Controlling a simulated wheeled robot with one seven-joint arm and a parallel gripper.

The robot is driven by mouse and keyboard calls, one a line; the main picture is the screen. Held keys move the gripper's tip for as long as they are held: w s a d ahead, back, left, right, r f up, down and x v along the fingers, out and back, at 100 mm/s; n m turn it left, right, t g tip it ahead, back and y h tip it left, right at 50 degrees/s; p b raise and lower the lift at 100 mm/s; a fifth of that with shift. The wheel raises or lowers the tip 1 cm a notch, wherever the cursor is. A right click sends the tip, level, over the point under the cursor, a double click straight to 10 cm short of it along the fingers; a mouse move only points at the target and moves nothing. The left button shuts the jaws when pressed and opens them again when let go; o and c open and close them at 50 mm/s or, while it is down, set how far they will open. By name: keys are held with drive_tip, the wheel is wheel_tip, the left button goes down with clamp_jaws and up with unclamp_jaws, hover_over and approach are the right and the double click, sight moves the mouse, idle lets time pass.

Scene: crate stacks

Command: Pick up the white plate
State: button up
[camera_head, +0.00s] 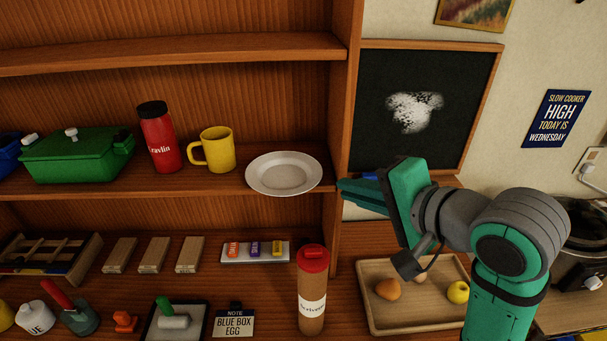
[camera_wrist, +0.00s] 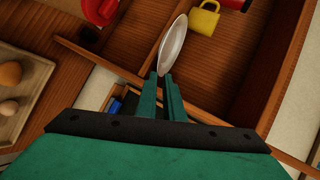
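The white plate (camera_head: 284,173) lies on the middle shelf, near the shelf's right end. It also shows in the wrist view (camera_wrist: 174,44), seen at a steep slant just beyond my fingertips. My gripper (camera_head: 345,190) is to the right of the plate, beside the shelf's right upright, with its fingertips pointing left toward the rim. In the head view a small gap shows between fingertips and plate. In the wrist view the fingers (camera_wrist: 161,78) stand slightly apart, with the plate's near edge lined up between them. Nothing is held.
A yellow mug (camera_head: 218,150), red bottle (camera_head: 160,138) and green pot (camera_head: 78,156) stand left of the plate. The shelf upright (camera_head: 344,120) is close to my gripper. Below are a red-lidded tumbler (camera_head: 312,295) and a wooden tray (camera_head: 385,322) with food.

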sight(316, 182)
drive_tip(key=x, duration=1)
drive_tip(key=shift+w+f, duration=0.1)
drive_tip(key=shift+f, duration=0.05)
clamp_jaws()
